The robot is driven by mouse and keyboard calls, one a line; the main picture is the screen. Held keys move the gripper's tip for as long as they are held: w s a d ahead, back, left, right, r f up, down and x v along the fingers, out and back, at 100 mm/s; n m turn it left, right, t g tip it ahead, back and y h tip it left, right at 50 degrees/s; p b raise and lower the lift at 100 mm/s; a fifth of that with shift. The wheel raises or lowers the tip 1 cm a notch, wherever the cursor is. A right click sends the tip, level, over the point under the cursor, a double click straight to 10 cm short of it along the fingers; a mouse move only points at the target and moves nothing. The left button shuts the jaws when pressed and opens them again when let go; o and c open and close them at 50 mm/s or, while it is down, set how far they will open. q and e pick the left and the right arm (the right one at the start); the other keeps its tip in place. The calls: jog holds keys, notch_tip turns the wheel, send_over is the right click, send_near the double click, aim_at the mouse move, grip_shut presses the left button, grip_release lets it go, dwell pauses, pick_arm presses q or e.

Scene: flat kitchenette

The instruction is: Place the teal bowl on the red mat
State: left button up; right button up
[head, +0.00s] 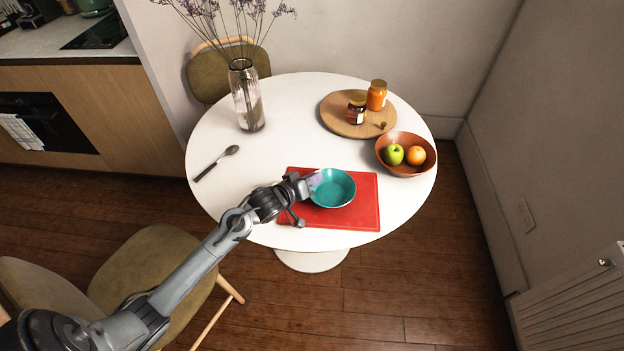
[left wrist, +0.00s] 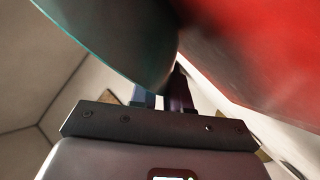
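The teal bowl (head: 334,188) is upright over the middle of the red mat (head: 363,213) in the head view. Whether its base touches the mat is hidden. My left gripper (head: 313,182) is at the bowl's left rim, its fingers close together and shut on the bowl wall. In the left wrist view the bowl (left wrist: 115,35) fills the upper left and hides part of the fingers (left wrist: 164,92). The red mat (left wrist: 260,50) fills the upper right there. My right gripper is in neither view.
A terracotta bowl (head: 424,166) with an apple and an orange stands right of the mat. A round wooden board (head: 338,123) with jars is behind. A glass vase (head: 246,98) and a spoon (head: 215,163) are on the left. The table's centre (head: 285,140) is clear.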

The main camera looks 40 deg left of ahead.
pick_arm(q)
jog(key=o, duration=0.4)
jog(key=shift+s, duration=0.15)
jog(key=shift+s+r, duration=0.2)
jog(key=p+v, duration=0.3)
jog(key=v, duration=0.8)
jog(key=shift+s+p, duration=0.15)
jog(key=shift+p, duration=0.2)
jog(key=shift+f, duration=0.1)
